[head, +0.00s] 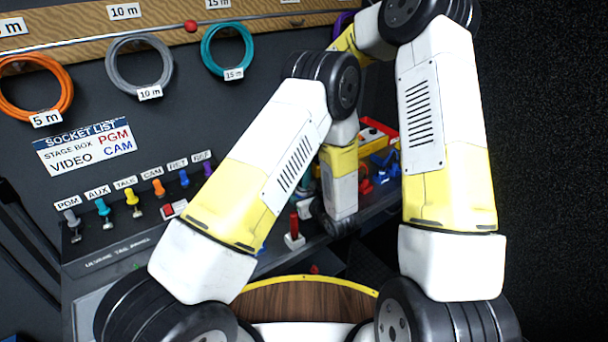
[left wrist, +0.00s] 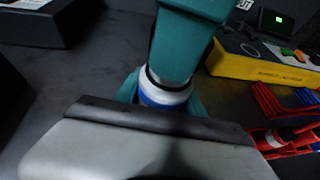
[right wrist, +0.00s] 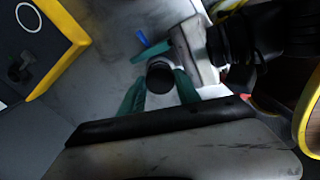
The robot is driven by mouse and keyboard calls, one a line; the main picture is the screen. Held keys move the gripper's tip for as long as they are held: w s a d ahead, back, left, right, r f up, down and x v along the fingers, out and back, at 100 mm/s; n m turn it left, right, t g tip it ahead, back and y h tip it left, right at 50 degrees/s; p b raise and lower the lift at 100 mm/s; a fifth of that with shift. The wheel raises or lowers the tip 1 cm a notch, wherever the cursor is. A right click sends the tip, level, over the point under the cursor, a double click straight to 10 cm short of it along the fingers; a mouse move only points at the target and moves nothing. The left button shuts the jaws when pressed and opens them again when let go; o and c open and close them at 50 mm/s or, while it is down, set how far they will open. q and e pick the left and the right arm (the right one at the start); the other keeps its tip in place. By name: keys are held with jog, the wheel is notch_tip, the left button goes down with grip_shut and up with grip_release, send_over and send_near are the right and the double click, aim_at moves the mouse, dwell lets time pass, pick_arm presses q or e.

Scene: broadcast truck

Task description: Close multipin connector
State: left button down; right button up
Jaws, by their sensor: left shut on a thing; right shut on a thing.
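In the left wrist view, the teal fingers of my left gripper (left wrist: 162,104) are shut on a white-and-blue round part (left wrist: 164,93). In the right wrist view, the teal fingers of my right gripper (right wrist: 160,90) are shut on a black round part (right wrist: 160,76). A grey block with a black ribbed end lies just beyond it, beside small teal and blue pieces; their contact is unclear. Which held part belongs to the multipin connector is unclear. My arms hide the work spot in the head view.
The labelled panel (head: 112,256) with coloured plugs stands at left, below coiled cables on the wall. A red-handled part (head: 294,229) stands on the bench. In the left wrist view, a yellow box (left wrist: 262,68) and a red rack (left wrist: 284,116) stand close at right.

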jog(key=shift+f, duration=0.6)
jog(key=m, duration=1.3)
jog(key=shift+m, duration=0.3)
jog(key=o, duration=1.3)
jog(key=shift+r, duration=0.15)
